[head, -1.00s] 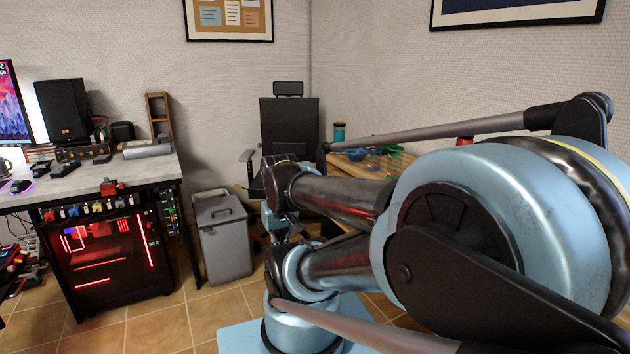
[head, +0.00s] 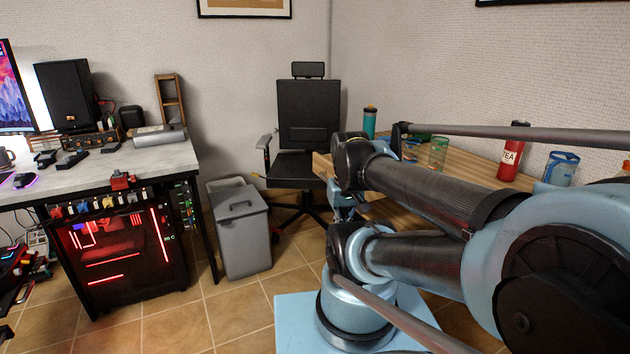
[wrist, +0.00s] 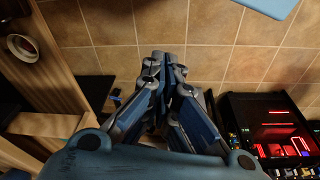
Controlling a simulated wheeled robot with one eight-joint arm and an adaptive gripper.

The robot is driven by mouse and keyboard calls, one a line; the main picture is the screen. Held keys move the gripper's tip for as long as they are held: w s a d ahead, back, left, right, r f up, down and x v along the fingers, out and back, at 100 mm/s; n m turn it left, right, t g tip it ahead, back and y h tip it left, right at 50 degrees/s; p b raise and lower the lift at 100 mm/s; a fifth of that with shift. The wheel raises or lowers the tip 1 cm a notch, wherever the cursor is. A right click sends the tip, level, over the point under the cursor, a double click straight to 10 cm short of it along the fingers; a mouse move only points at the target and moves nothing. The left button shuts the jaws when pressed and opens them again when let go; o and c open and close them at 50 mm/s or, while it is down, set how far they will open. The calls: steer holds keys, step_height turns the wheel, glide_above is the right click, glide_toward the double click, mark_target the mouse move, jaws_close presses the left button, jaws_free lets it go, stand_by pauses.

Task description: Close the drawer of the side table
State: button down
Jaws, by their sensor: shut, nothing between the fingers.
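The wooden side table (head: 465,161) stands at the right in the head view, its lower part mostly hidden behind my arm. In the wrist view its brown wood (wrist: 62,50) runs along the left side. A lighter wooden panel (wrist: 45,125) juts out at the lower left there; it looks like part of the drawer, but I cannot tell how far the drawer is out. My gripper (wrist: 162,62) points over the tiled floor, shut and empty, to the right of the wood and apart from it. In the head view my arm largely hides the gripper.
A black office chair (head: 308,115) stands by the table's far end. A grey bin (head: 240,230) stands left of it, beside a desk (head: 95,172) with a red-lit computer (head: 118,245). A red bottle (head: 511,150) and several cups stand on the table. Tiled floor is clear before the bin.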

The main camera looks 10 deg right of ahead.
steer(key=w+r+n+h, duration=0.2)
steer(key=w+r+n, duration=0.3)
steer(key=w, duration=0.5)
steer(key=w+r+n+h, duration=0.25)
steer(key=w+n, duration=0.35)
steer(key=w, duration=0.3)
steer(key=w+a+f+n+h, duration=0.15)
steer(key=w+a+n, duration=0.35)
steer(key=w, duration=0.5)
steer(key=w+a+f+n+h, duration=0.1)
steer(key=w+a+f+n, duration=0.3)
steer(key=w, duration=0.5)
steer(key=w+d+f+n, duration=0.1)
steer(key=w+d+f, duration=0.2)
steer(key=d+f, duration=0.4)
steer(key=shift+w+d+f, duration=0.25)
steer(key=shift+d+f, duration=0.05)
steer(key=shift+d, duration=0.55)
